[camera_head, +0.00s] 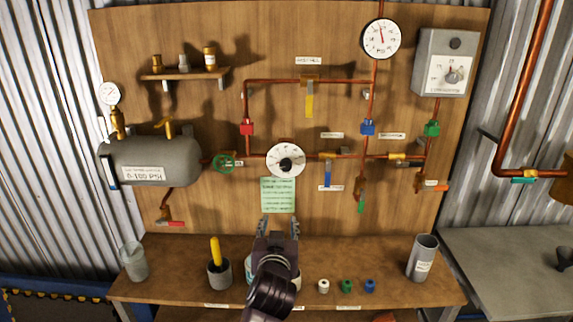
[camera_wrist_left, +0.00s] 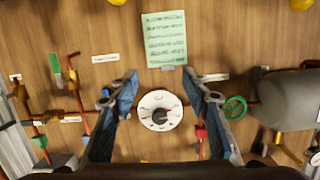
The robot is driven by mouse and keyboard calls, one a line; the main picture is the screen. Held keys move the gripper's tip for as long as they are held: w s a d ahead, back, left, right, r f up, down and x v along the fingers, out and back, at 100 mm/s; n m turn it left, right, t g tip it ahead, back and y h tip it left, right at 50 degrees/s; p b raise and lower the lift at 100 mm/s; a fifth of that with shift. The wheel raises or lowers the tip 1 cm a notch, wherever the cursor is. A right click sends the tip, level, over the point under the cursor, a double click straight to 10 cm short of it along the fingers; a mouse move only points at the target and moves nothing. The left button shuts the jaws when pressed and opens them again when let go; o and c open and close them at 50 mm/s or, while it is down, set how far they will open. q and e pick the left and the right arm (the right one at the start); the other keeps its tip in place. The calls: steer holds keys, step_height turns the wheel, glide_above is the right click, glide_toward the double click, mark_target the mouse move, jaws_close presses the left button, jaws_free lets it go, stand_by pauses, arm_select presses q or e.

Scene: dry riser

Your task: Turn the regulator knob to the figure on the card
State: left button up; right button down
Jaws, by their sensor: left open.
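The regulator knob (camera_head: 286,164) is black and sits in the middle of a round white dial (camera_head: 273,152) on the wooden board. It also shows in the left wrist view (camera_wrist_left: 160,115), where the picture is turned over. The figure it points at is too small to read. The green card (camera_head: 278,195) is fixed just below the dial; its written lines are not legible, also in the left wrist view (camera_wrist_left: 165,40). My left gripper (camera_head: 280,226) is open and empty below the card, pointing at the board. In the wrist view its fingers (camera_wrist_left: 160,76) flank the dial without touching the knob. My right gripper is not in view.
Copper pipes with coloured valve handles run beside the dial, including a green wheel (camera_head: 223,162) and a blue lever (camera_head: 327,174). A grey tank (camera_head: 160,155) is at left, a gauge (camera_head: 381,39) above right. The bench (camera_head: 400,297) below holds cups and small coloured parts.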

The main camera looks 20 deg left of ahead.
mark_target(286, 168)
arm_select(q)
step_height(286, 168, up, 10)
steer(key=w+t+y, duration=0.1)
steer(key=w+t, duration=0.1)
steer(key=w, duration=0.1)
steer(key=shift+n, duration=0.4)
steer(key=x, duration=0.2)
steer(key=p+x, duration=0.1)
steer(key=x, duration=0.1)
steer(key=p+x, duration=0.1)
steer(key=x, duration=0.1)
steer(key=shift+w+d+r, duration=0.1)
steer(key=shift+d+r, duration=0.2)
steer(key=shift+w+a+p, duration=0.1)
steer(key=shift+w+p, duration=0.3)
steer(key=shift+w, duration=0.15)
steer(key=shift+w+f, duration=0.1)
steer(key=shift+w, duration=0.05)
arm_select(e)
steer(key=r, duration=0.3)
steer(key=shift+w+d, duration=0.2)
arm_select(q)
steer(key=c, duration=1.2)
steer(key=shift+o, duration=0.2)
